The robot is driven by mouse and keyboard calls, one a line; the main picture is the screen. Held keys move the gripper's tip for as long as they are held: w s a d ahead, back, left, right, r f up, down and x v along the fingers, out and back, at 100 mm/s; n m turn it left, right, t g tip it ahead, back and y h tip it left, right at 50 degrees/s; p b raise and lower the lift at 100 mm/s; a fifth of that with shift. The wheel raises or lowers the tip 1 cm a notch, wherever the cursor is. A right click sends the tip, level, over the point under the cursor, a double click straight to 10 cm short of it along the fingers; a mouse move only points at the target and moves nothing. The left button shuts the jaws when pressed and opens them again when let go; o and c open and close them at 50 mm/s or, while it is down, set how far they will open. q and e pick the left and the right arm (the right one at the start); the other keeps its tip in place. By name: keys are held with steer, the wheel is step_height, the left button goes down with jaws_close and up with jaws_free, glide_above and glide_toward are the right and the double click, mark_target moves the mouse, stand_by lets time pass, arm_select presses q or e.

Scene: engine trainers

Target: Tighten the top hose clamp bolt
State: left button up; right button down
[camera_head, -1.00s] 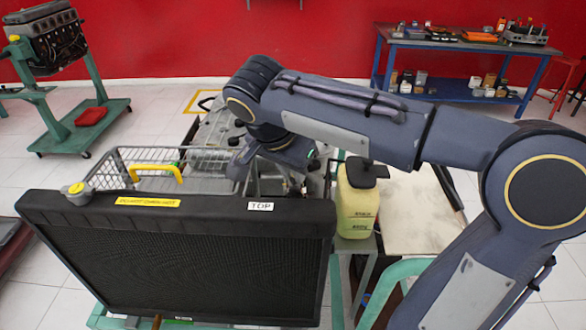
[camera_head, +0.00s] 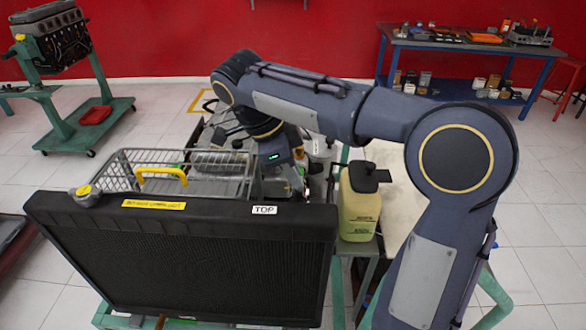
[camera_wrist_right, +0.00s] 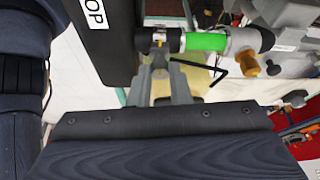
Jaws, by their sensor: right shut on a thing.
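My right gripper (camera_head: 284,185) points down behind the radiator's top edge in the head view. In the right wrist view its two fingers (camera_wrist_right: 159,72) are closed around a small grey bolt (camera_wrist_right: 158,58), which they mostly hide. The bolt sits at a clamp (camera_wrist_right: 159,40) around a black hose end, with a green hose section (camera_wrist_right: 205,42) beside it. The black radiator (camera_head: 190,260) has a white TOP label (camera_head: 264,210), which also shows in the wrist view (camera_wrist_right: 95,14). My left gripper is not in view.
A yellowish jug (camera_head: 359,205) stands right of the radiator. A wire basket (camera_head: 120,168) with a yellow handle is behind the radiator. An orange-brown knob (camera_wrist_right: 248,62) and a black bent rod (camera_wrist_right: 213,80) are near the fingers. A blue workbench (camera_head: 470,45) stands far back.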

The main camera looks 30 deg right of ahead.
steer(key=shift+m, duration=0.6)
steer(key=shift+m+g, duration=0.3)
steer(key=c, duration=1.3)
jaws_free()
steer(key=shift+c, duration=0.2)
steer(key=shift+w, duration=0.1)
steer(key=p+v, duration=0.1)
steer(key=v, duration=0.6)
steer(key=shift+r+p, duration=0.35)
steer(key=shift+r, duration=0.05)
